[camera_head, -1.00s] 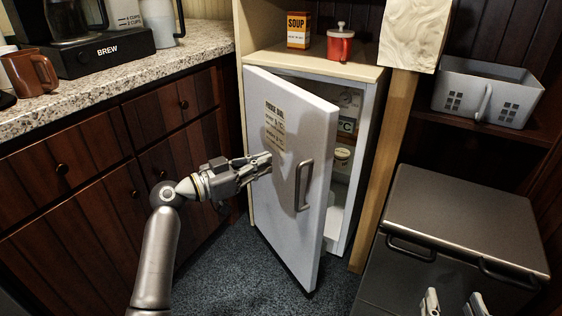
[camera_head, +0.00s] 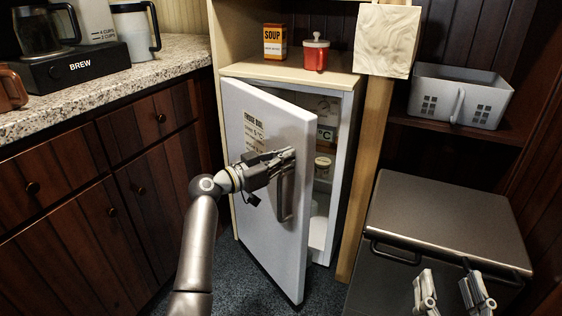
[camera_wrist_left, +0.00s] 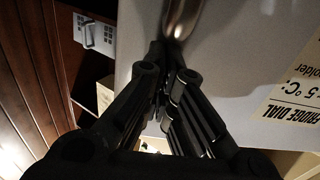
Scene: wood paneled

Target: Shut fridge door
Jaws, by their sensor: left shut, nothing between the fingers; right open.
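The white fridge door (camera_head: 258,185) stands partly open, hinged on its left side, with a gap on its right showing the shelves inside the fridge (camera_head: 346,200). Its metal handle (camera_head: 285,195) is near the free right edge. My left gripper (camera_head: 291,153) is shut and empty, in front of the door at the top of the handle; I cannot tell if it touches. The left wrist view shows the handle (camera_wrist_left: 182,18) just beyond the fingertips and the door face (camera_wrist_left: 235,60) filling much of the picture. My right gripper (camera_head: 452,290) is open and empty at the lower right.
A soup box (camera_head: 274,41) and a red lidded jar (camera_head: 315,52) stand on top of the fridge cabinet. A dark metal chest (camera_head: 450,220) is at the right, under a shelf with a grey bin (camera_head: 460,95). A granite counter (camera_head: 150,75) is at the left.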

